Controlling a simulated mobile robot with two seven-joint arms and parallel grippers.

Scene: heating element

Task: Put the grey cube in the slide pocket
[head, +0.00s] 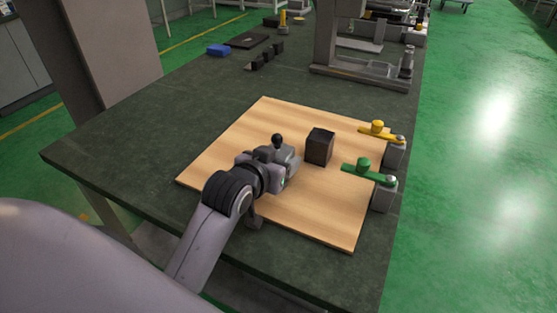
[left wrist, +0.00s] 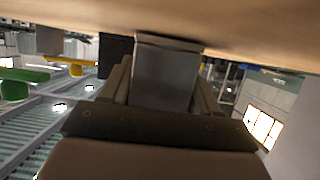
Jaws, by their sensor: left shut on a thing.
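My left gripper (head: 288,163) is low over the wooden board, reaching in from the lower left. It is shut on the grey cube (left wrist: 165,78), which shows between its fingers in the left wrist view. In that view the cube's far end is close to the board surface; I cannot tell whether it touches. In the head view the gripper largely hides the cube. A dark block (head: 320,147) stands upright on the board just right of the gripper, apart from it. I cannot make out which part is the slide pocket. My right gripper is not in view.
The wooden board (head: 225,150) lies on a dark green table (head: 140,140). A yellow clamp (head: 378,129) and a green clamp (head: 366,170) stand at its right edge. A grey stand (head: 360,72), small dark blocks (head: 265,56) and a blue item (head: 218,50) are farther back. The table's left is clear.

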